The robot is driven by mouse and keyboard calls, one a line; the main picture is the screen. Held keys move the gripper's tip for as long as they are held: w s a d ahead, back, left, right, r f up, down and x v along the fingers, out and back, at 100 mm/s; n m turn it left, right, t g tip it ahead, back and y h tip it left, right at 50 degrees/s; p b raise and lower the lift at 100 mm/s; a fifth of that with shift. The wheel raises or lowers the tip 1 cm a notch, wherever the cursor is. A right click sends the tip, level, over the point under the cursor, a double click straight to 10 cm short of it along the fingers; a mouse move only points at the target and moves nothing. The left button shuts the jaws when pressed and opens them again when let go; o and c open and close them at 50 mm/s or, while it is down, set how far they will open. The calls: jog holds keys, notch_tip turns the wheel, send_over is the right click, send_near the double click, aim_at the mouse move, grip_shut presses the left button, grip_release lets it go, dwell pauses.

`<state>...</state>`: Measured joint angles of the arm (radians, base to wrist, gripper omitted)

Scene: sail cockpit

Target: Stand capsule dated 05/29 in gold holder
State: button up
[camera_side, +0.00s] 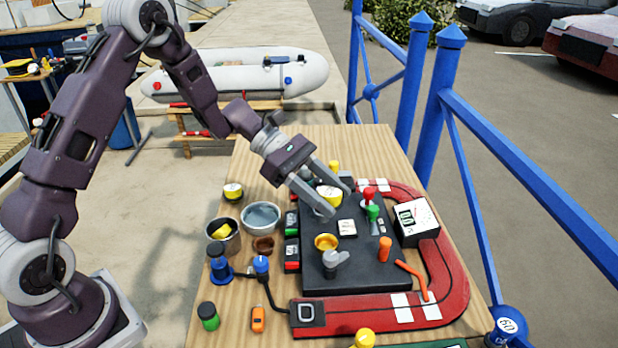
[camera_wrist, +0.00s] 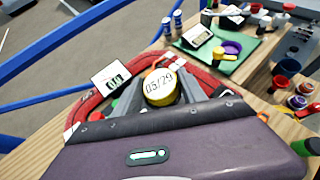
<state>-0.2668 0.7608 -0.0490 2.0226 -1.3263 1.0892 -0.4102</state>
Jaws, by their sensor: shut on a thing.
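In the wrist view a yellow capsule (camera_wrist: 160,87) with a white face reads 05/29. It sits between the fingers of my gripper (camera_wrist: 158,82). In the side view my gripper (camera_side: 334,199) is shut on this yellow and white capsule (camera_side: 328,195), over the back part of the black board. The fingers partly hide it, and I cannot tell whether it touches the board. The gold holder (camera_side: 326,242) is a small round cup near the front left of the board, apart from my gripper. It looks empty.
The black board (camera_side: 370,272) carries red and green knobs (camera_side: 372,204), an orange peg (camera_side: 384,249) and a grey fitting (camera_side: 335,264). A red harness (camera_side: 455,285) curves around it. A white meter (camera_side: 415,222) stands right.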

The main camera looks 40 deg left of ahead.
send_over(326, 246)
jog(key=shift+d+f, duration=0.1)
jog(key=shift+f, duration=4.65)
jog(key=shift+f, duration=0.55)
jog(key=o, duration=1.1)
jog(key=v, duration=1.1)
